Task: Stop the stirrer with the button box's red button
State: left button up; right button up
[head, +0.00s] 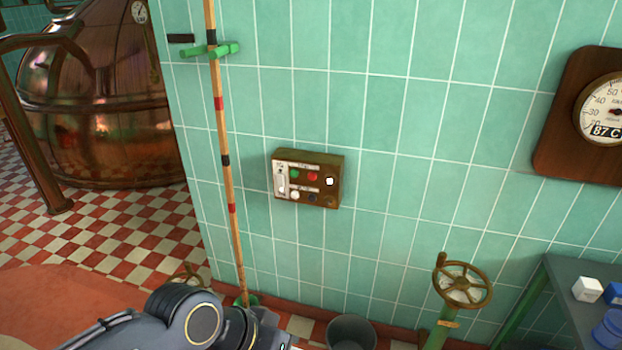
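The button box (335,168), a brown metal box, is fixed to the green tiled wall near the middle of the head view. Its red button (313,176) is at the upper middle of the face, right of a green button (295,174). Below are a white button (295,195) and a dark blue one (312,198). A white switch strip is at the left and a bright white square at the right. My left arm comes in at the bottom left, below the box and apart from it; its fingers are out of frame. My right gripper is not in view. No stirrer can be made out.
A striped wooden pole (227,160) in a green clip stands left of the box. A grey bucket (350,332) and a valve handwheel (462,285) are below. A dark shelf (568,272) is at right, a copper kettle (110,110) at left. The wall before the box is clear.

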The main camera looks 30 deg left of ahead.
pick_arm(q)
grip_shut()
dwell(1.5)
